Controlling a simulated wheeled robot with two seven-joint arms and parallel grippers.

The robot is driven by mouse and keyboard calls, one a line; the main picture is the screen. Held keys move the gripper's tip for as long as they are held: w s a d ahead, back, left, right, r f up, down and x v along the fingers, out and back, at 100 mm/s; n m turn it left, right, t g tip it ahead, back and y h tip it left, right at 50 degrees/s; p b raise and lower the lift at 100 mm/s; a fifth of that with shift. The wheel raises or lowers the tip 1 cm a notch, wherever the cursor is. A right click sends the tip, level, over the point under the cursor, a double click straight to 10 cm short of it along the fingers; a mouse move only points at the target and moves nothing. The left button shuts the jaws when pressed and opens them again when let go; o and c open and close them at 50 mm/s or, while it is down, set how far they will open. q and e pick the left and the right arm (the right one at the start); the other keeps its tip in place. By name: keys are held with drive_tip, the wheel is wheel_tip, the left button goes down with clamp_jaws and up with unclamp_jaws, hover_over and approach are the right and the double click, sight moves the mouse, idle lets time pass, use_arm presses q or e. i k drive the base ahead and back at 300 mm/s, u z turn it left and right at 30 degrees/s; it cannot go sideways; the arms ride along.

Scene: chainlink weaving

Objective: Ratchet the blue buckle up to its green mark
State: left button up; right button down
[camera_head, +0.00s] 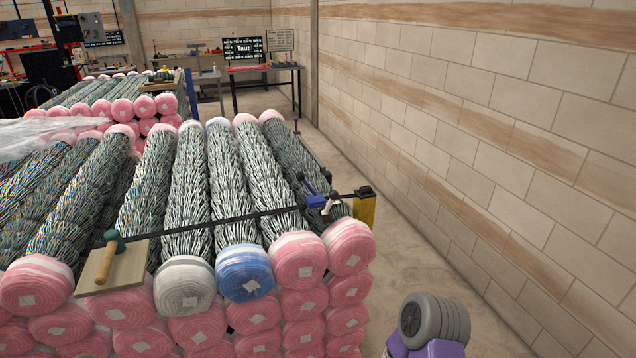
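The blue buckle (315,201) sits on a dark strap (235,217) that runs across the tops of the mesh rolls, near its right end. Dark blue lever-like parts (303,181) stick up beside the buckle. A small pale piece (331,207) lies just right of it; I cannot tell what it is. I cannot make out a green mark on the strap. Neither of my grippers shows. A purple and grey part at the lower right looks like my own arm, with no fingers visible.
Pink-wrapped rolls (299,259), one blue (244,272) and one white (184,286), form the stack's front. A mallet (108,254) lies on a wooden board (128,268) at left. A yellow post (365,210) stands at the strap's right end. Clear floor (410,245) runs along the wall.

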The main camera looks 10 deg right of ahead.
sight(300, 176)
drive_tip(key=u, duration=0.05)
drive_tip(key=k, duration=0.1)
drive_tip(key=z, duration=1.45)
drive_tip(key=i, duration=1)
drive_tip(key=u, duration=1.7)
